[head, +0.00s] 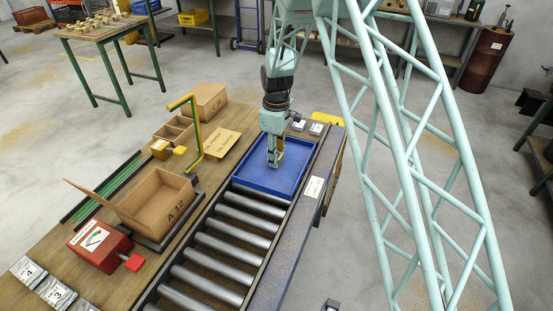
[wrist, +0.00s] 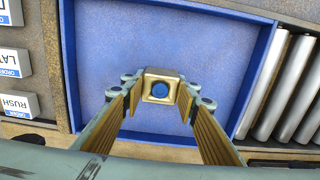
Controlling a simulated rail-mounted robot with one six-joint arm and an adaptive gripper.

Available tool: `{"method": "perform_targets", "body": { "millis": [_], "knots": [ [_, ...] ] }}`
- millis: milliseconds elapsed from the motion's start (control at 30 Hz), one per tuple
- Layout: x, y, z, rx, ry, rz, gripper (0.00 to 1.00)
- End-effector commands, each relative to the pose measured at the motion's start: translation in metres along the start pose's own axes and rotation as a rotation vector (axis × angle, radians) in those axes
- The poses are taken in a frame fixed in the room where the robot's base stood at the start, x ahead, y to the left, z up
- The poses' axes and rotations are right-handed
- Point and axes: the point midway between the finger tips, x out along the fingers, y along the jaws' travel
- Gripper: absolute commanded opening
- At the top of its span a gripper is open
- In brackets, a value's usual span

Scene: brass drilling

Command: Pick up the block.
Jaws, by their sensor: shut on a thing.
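The block (wrist: 160,89) is a small brass piece with a round hole in its top, through which blue shows. My gripper (wrist: 158,97) is shut on it, with one finger on each side in the wrist view. In the head view my gripper (head: 273,162) points down over the blue tray (head: 250,179) at the end of the roller conveyor. The block is mostly hidden by the fingers there. The wrist view shows the blue tray floor (wrist: 200,40) around and below the block. I cannot tell whether the block touches the tray floor.
The rollers (head: 215,247) run from the tray toward the front. An open cardboard box (head: 162,212), a yellow bent post (head: 198,135) and a red box (head: 98,245) stand left of them. Labelled blocks, including one marked RUSH (wrist: 15,105), lie beside the tray.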

Motion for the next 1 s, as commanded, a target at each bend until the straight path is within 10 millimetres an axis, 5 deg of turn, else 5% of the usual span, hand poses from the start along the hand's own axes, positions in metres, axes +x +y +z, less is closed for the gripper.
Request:
{"method": "perform_targets", "body": {
  "millis": [733,1000],
  "knots": [
    [-0.038,0.001,-0.001,0.000,0.001,0.002,0.05],
    [-0.039,-0.026,0.006,-0.001,0.000,0.000,0.05]
  ]
}}
